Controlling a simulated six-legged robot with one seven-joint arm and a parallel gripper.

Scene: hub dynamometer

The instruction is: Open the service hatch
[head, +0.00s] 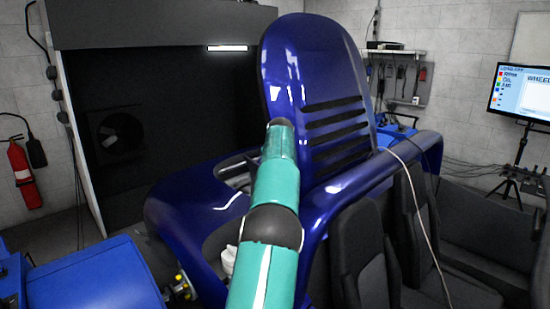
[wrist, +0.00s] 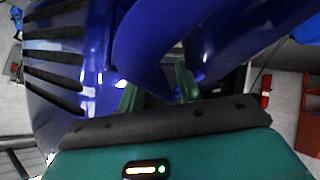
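The service hatch appears to be the glossy dark blue panel (head: 300,80) with several dark slots. It stands raised and steeply tilted above the blue car body in the head view. It also shows at the left of the wrist view (wrist: 95,60). My green arm reaches up in front of it, and my gripper is hidden behind the arm there. In the wrist view my gripper (wrist: 160,90) shows two green fingertips spread apart. A curved blue body part (wrist: 150,50) lies just beyond and between them; I cannot tell whether they touch it.
Dark seats (head: 355,240) and a pale cable (head: 410,180) are at the right. A blue machine (head: 95,278) stands at the lower left. A fire extinguisher (head: 22,175) hangs on the left wall. A monitor (head: 522,92) stands at the far right.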

